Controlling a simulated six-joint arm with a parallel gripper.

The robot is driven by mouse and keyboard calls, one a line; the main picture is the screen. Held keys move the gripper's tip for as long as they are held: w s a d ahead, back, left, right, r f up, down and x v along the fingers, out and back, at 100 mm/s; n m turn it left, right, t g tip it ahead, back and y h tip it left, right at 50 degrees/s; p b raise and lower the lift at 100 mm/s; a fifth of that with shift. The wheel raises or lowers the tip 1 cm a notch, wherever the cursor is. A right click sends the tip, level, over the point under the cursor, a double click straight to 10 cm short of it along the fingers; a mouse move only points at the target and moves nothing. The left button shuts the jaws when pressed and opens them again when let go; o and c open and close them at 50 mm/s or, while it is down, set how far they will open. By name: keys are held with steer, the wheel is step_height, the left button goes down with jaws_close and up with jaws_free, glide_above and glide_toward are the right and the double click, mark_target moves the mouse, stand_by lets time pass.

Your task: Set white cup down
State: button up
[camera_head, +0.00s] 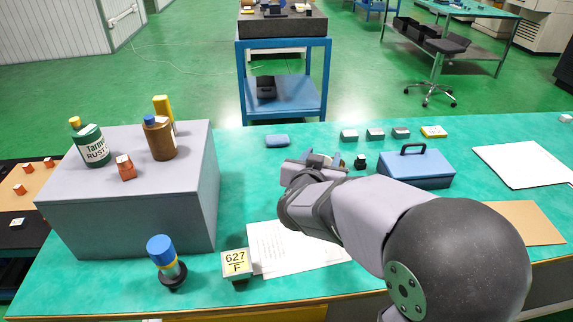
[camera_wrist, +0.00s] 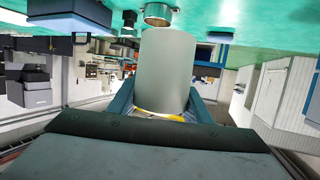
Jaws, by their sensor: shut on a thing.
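In the wrist view, the white cup (camera_wrist: 167,72) shows as a pale grey-white cylinder between the two teal fingers of my gripper (camera_wrist: 162,100). My gripper is shut on it. A yellow band or piece shows between the fingers at the cup's near end. The green tabletop lies across the top of this view, so the picture looks upside down; I cannot tell whether the cup touches it. In the head view, my gripper (camera_head: 320,158) is over the middle of the table (camera_head: 240,150), largely behind my own arm, and I cannot make out the cup there.
A blue toolbox (camera_head: 415,168) stands right of my gripper, with a small black item (camera_head: 360,161) between. A blue pad (camera_head: 278,140) and grey blocks (camera_head: 375,134) lie behind. A large grey block (camera_head: 130,215) bearing bottles stands left. Paper (camera_head: 280,250) lies in front.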

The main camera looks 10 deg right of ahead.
steer(key=w+a+f+p, duration=0.2)
steer(key=w+p, duration=0.1)
steer(key=w+a+f+n+y+p, duration=0.1)
steer(key=w+a+f+p, duration=0.1)
steer(key=w+f+p, duration=0.1)
steer(key=w+a+f+n+y+p, duration=0.1)
steer(key=w+a+f+p, duration=0.1)
steer(key=w, duration=0.3)
steer(key=shift+w+a+f+t+p, duration=0.1)
steer(key=shift+a+f+t+p, duration=0.25)
steer(key=shift+p, duration=0.5)
steer(key=w+a+r+n+y, duration=0.2)
steer(key=w+a+r+y, duration=0.1)
steer(key=w+a+r, duration=0.5)
steer(key=shift+w+a+f+p, duration=0.1)
steer(key=shift+w+f+p, duration=0.1)
steer(key=shift+f, duration=1.6)
steer(key=shift+w+a+f+p, duration=0.1)
steer(key=shift+w+f+p, duration=0.05)
steer(key=shift+f, duration=1.65)
steer(key=shift+w+a+f+p, duration=0.1)
steer(key=shift+w+f+p, duration=0.1)
steer(key=shift+f, duration=1.6)
steer(key=shift+f, duration=0.15)
steer(key=o, duration=1.1)
steer(key=shift+c, duration=0.2)
